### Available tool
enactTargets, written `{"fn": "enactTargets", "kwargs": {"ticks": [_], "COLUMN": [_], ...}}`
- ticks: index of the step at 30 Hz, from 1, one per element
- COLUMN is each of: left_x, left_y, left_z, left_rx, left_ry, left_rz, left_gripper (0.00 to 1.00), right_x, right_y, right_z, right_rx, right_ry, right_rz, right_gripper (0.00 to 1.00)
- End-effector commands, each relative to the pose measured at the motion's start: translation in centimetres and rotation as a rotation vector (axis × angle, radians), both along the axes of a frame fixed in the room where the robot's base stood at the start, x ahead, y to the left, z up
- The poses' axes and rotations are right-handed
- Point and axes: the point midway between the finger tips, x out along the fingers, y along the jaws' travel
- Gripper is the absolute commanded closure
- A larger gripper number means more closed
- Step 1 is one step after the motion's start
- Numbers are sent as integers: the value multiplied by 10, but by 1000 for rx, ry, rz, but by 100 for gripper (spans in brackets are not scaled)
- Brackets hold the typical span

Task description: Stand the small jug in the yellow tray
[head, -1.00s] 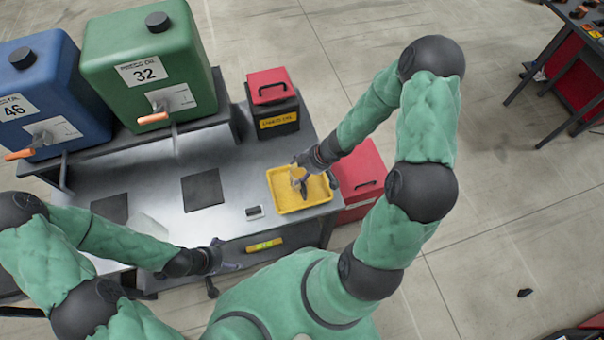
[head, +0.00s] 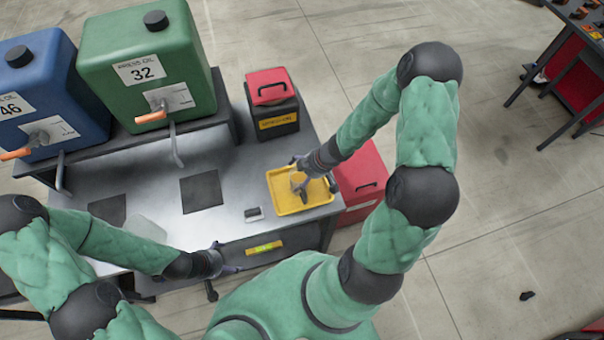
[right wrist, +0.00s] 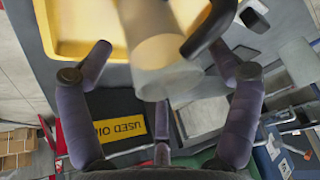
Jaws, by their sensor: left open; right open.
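The yellow tray (head: 284,206) lies at the right end of the bench. The small jug (head: 297,181), pale and see-through, is at the tray, partly hidden by my right gripper (head: 306,178). In the right wrist view the jug (right wrist: 160,62) with its black handle (right wrist: 208,30) lies between the spread fingers, with the tray (right wrist: 85,45) behind it. My right gripper is open around the jug. Whether its base rests fully on the tray floor is hidden. My left gripper (head: 232,258) is open and empty at the bench's front edge.
Blue (head: 35,105) and green (head: 150,75) oil tanks stand on a shelf behind. A red-lidded black used-oil box (head: 272,105) stands behind the tray, a red box (head: 360,180) to its right. A clear container (head: 147,228) and dark mats (head: 202,191) are left.

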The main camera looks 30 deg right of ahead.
Motion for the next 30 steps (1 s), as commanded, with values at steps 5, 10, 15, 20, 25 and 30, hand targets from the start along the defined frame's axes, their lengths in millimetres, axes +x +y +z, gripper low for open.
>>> {"fn": "enactTargets", "kwargs": {"ticks": [5, 10, 15, 20, 25, 30], "left_x": [0, 0, 0, 0, 0, 0], "left_y": [0, 0, 0, 0, 0, 0], "left_z": [8, 26, 45, 62, 78, 86], "left_rx": [0, 0, 0, 0, 0, 0], "left_ry": [0, 0, 0, 0, 0, 0], "left_rz": [0, 0, 0, 0, 0, 0], "left_gripper": [0, 0, 0, 0, 0, 0], "right_x": [-2, -9, -17, -25, -31, -35], "right_y": [-2, -10, -20, -28, -36, -40], "right_z": [10, 33, 57, 78, 96, 106], "right_rx": [0, 0, 0, 0, 0, 0], "right_ry": [0, 0, 0, 0, 0, 0], "right_rz": [0, -1, -1, -1, -1, -1], "right_gripper": [11, 11, 11, 11, 11, 11]}}
